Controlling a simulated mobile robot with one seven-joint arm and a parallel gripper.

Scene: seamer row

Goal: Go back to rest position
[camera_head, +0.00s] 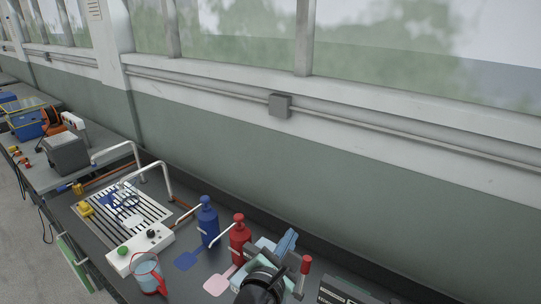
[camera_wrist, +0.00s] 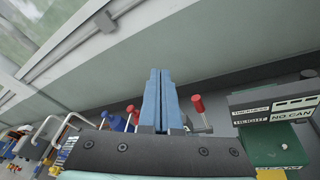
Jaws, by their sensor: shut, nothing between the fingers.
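My gripper (camera_head: 290,237) is above the bench near the bottom middle of the head view, at the right of the red bottle. Its two blue fingers show close together in the wrist view (camera_wrist: 161,75), pointing up toward the wall. They are shut with nothing held. Part of the bench behind my arm is hidden in the head view.
A red pump bottle (camera_head: 239,242), a blue pump bottle (camera_head: 207,222) and a clear jug with a red handle (camera_head: 147,272) stand left of my gripper. A red-knobbed lever (camera_head: 305,265) is close on the right. A green gauge (camera_wrist: 275,145) shows in the wrist view. The wall (camera_head: 330,180) is behind.

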